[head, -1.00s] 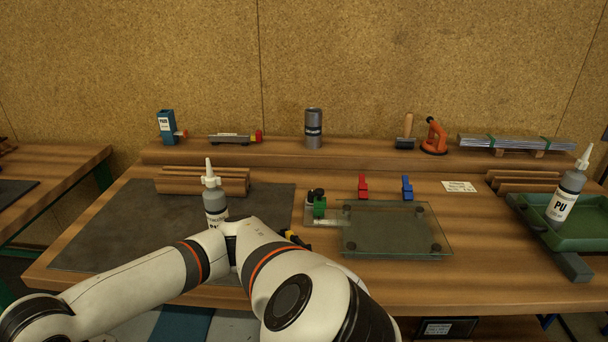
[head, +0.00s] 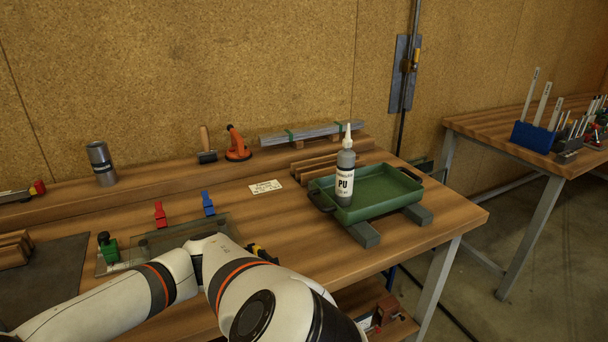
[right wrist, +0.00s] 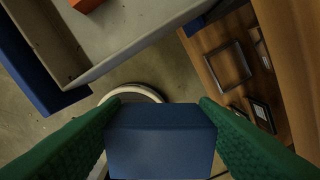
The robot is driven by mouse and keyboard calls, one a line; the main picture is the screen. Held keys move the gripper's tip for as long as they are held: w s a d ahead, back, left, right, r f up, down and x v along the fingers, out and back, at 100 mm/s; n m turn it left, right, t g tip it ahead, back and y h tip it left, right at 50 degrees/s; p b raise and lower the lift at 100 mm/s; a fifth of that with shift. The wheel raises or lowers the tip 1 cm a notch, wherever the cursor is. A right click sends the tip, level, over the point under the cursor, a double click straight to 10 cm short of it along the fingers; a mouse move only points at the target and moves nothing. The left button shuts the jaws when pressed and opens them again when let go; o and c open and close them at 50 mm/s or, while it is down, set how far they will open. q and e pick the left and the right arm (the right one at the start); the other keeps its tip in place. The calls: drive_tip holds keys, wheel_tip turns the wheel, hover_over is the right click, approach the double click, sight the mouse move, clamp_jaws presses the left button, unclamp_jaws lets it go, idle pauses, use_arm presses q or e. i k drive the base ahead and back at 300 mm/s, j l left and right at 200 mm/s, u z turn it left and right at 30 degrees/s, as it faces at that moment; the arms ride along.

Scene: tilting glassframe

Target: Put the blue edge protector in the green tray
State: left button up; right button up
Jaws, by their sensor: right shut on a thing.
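The blue edge protector (right wrist: 160,142) is a blue block between the green-padded fingers of my right gripper (right wrist: 160,125) in the right wrist view. The gripper is shut on it, over the floor. The green tray (head: 388,186) rests on grey bars at the right end of the workbench in the head view. A grey PU bottle (head: 344,180) with a white nozzle stands upright at its left side; the rest of the tray looks empty. My right gripper's fingers do not show in the head view, and my left gripper is in neither view.
A glass plate (head: 185,232) with red (head: 160,214) and blue (head: 208,204) clamps lies left of the tray. Wooden strips (head: 325,161) lie behind the tray. The right wrist view shows a grey box (right wrist: 130,35) with blue sides and a wooden surface (right wrist: 225,70).

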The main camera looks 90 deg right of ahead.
sight(383, 191)
drive_tip(key=z, duration=2.05)
